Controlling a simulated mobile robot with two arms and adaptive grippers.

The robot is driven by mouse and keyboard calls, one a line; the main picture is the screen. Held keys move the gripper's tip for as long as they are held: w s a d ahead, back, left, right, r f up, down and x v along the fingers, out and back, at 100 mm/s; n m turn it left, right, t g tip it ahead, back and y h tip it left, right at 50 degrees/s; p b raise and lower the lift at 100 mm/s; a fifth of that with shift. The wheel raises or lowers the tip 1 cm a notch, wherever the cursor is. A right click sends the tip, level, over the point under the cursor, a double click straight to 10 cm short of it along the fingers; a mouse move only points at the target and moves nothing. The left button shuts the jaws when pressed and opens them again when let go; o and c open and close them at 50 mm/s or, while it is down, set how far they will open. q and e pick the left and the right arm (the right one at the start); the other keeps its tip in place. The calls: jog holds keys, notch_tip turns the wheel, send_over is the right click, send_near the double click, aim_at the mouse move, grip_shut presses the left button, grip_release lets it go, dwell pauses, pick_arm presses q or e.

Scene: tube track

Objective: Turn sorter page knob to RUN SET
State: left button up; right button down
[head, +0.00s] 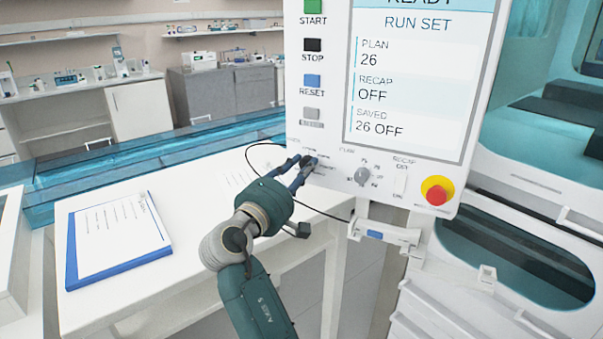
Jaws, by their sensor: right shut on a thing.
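The sorter's control panel (330,100) hangs at the upper middle. Its screen (412,80) shows the heading RUN SET, with PLAN 26, RECAP OFF and SAVED 26 OFF below. My right gripper (303,168) is at the panel's lower left, its fingers shut on a small dark knob (313,161), taken as the page knob. The fingers cover most of the knob and its labels, so its pointer cannot be read. A second, grey knob (362,176) sits to the right, untouched. My left gripper is not in view.
START (311,6), STOP (312,45), RESET (312,81) and a grey button (312,114) line the panel's left side. A red emergency stop (437,190) is at lower right. A clipboard (118,238) lies on the white table (190,185). A black cable (262,146) loops behind my gripper.

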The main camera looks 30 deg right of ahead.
dwell(0.3)
jog(key=c, duration=1.4)
grip_release()
jog(key=shift+c, duration=0.2)
